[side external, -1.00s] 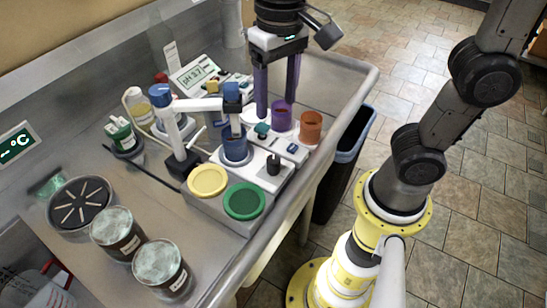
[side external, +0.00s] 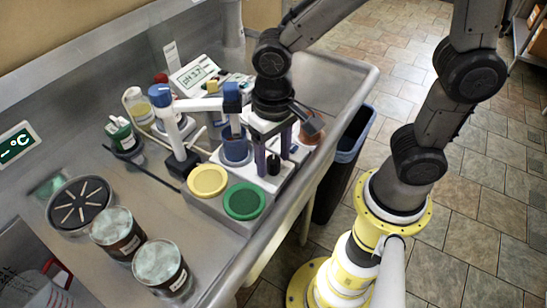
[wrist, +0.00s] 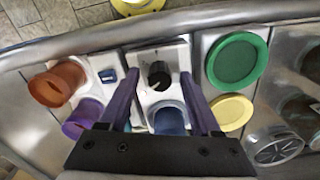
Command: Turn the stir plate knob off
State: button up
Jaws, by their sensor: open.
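The stir plate (side external: 288,178) is a white unit near the sink's front edge, with a blue beaker (side external: 235,149) on it. Its black knob (wrist: 158,74) has a light pointer mark and shows near the upper centre of the wrist view. In the side view the knob (side external: 273,164) is a small dark post between my fingers. My gripper (wrist: 159,78) is open, pointing down, with one purple finger on each side of the knob and a gap to it in the wrist view. Contact cannot be told. The fingers partly hide the plate in the side view (side external: 273,158).
A green lid (wrist: 238,62) and a yellow lid (wrist: 231,112) lie on the right in the wrist view. An orange cup (wrist: 57,84) and a purple cup (wrist: 83,118) stand on the left, beside a blue switch (wrist: 107,76). A pH meter (side external: 194,74) stands behind.

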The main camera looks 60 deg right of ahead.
jog(key=shift+f, duration=0.45)
grip_shut()
dwell(0.3)
jog(key=n, duration=1.1)
jog(key=shift+n, duration=0.4)
dwell(0.4)
